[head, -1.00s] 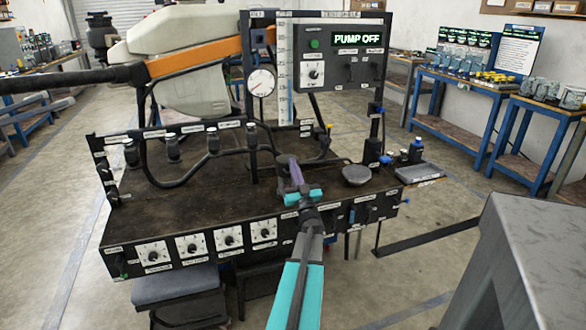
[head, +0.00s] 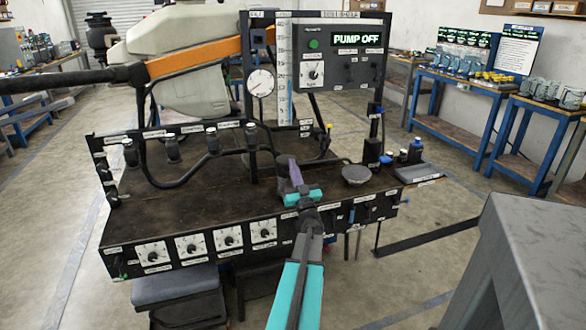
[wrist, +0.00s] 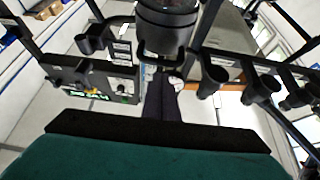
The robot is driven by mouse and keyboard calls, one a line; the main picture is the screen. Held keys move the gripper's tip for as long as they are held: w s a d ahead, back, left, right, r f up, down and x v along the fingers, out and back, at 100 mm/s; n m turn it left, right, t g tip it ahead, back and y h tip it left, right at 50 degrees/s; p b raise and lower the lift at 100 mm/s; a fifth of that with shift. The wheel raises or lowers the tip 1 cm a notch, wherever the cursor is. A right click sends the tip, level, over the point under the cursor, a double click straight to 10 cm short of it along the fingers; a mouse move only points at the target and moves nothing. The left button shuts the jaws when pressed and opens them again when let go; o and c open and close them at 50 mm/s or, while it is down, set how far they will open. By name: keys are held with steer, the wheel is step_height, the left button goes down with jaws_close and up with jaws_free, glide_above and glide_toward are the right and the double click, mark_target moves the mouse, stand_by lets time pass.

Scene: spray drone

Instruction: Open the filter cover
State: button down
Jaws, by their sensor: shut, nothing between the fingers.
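A dark upright cylinder (head: 283,180), which looks like the filter housing, stands on the bench deck, partly hidden by my gripper. In the wrist view a black cylinder with a wire-like loop (wrist: 165,45) is close beyond my fingers; it appears to be the same part. My gripper (head: 294,172) is shut and empty, its fingers right beside the cylinder's upper part. In the wrist view the fingers (wrist: 162,100) point at the loop; I cannot tell whether they touch it. Which part is the cover is not clear.
A grey round disc (head: 356,174) sits right of the gripper. A control box (head: 340,55) reading PUMP OFF and a pressure gauge (head: 261,82) rise behind. Black hoses (head: 185,180) cross the deck at left. A grey table (head: 530,260) stands at right front.

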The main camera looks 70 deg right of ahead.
steer(key=s+a+f+b, duration=0.1)
steer(key=s+a+f, duration=0.1)
steer(key=f, duration=0.3)
steer(key=s+a+f+b, duration=0.2)
steer(key=s+a+f, duration=0.1)
steer(key=f, duration=0.3)
steer(key=shift+a+f, duration=0.2)
steer(key=shift+a, duration=0.5)
